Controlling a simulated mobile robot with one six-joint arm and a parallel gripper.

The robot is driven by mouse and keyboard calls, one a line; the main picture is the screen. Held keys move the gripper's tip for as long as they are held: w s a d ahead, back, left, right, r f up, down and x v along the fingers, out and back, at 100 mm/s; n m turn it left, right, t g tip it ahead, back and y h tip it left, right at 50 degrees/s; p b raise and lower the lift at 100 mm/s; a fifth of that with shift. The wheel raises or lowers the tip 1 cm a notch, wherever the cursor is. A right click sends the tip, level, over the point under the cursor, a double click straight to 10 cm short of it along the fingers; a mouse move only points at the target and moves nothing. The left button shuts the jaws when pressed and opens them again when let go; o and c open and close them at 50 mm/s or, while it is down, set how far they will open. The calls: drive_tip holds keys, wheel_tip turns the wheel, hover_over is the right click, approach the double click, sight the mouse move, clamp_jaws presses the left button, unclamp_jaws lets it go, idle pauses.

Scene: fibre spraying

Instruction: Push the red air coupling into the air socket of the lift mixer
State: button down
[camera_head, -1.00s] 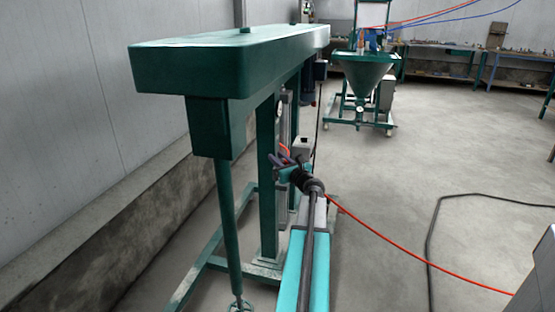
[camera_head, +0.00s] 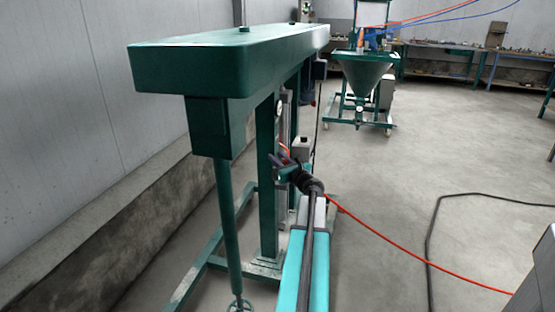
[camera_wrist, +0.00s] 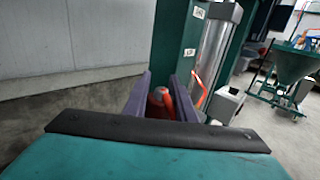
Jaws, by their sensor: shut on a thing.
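The lift mixer (camera_head: 240,65) is a large dark green machine with a long top beam, an upright post and a stirring shaft. My gripper (camera_head: 277,160) is beside its post, with dark purple fingers pointing toward it. In the wrist view, my gripper (camera_wrist: 160,92) is shut on the red air coupling (camera_wrist: 158,104), which sits between the fingers. A red hose piece (camera_wrist: 198,88) shows just right of the fingers, near the mixer's silver cylinder (camera_wrist: 213,55). I cannot make out the air socket, nor whether the coupling touches it.
A red hose (camera_head: 400,252) runs across the floor to the right, near a black cable (camera_head: 429,235). A green hopper machine (camera_head: 367,80) stands at the back, with workbenches (camera_head: 465,50) behind. A grey wall and low ledge (camera_head: 100,225) are at left. Open floor lies right.

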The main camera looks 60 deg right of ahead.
drive_tip(key=shift+f+b, duration=1.05)
drive_tip(key=shift+f, duration=0.55)
idle(0.3)
drive_tip(key=c, duration=1.4)
unclamp_jaws()
drive_tip(key=v, duration=1.3)
drive_tip(key=shift+s+a, duration=0.25)
drive_tip(key=shift+s, duration=0.05)
